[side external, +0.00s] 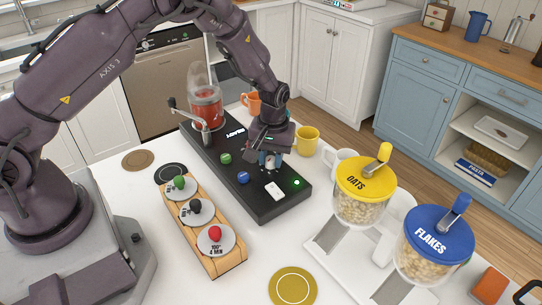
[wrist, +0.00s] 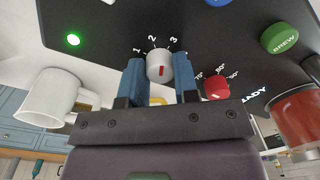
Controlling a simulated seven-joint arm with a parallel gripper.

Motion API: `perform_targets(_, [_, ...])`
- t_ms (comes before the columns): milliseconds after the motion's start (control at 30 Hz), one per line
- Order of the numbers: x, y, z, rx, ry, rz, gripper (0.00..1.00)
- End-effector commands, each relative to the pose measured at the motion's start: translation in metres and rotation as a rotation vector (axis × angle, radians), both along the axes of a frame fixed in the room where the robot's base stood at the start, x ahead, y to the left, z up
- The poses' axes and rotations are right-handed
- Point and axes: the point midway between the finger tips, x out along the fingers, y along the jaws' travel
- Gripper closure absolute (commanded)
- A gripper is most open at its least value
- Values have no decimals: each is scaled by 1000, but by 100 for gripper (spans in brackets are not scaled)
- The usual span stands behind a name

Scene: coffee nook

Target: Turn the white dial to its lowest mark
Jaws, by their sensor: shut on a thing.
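The white dial (wrist: 159,60) sits on the black panel (wrist: 120,20) in the wrist view, with a red pointer line on its face. Numerals 1, 2 and 3 are printed in an arc around its far side. The red line lies on the near part of the face; I cannot tell for certain which mark it indicates. My gripper (wrist: 159,76) is shut on the dial, one blue finger on each side. In the side external view my gripper (side external: 268,158) reaches down to the panel and mostly hides the dial.
A red dial (wrist: 216,88) with temperature marks is close beside the right finger. A green BREW button (wrist: 279,38) is on the panel. A white mug (wrist: 50,98) and a yellow mug (side external: 307,140) stand near the panel. A wooden rack (side external: 228,262) with coloured knobs lies in front.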

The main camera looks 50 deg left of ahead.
Motion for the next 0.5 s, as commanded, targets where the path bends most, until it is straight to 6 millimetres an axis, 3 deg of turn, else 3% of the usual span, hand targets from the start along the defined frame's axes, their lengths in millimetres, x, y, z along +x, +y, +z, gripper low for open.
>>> perform_targets(500, [-1, 0, 1, -1, 5, 489, 95])
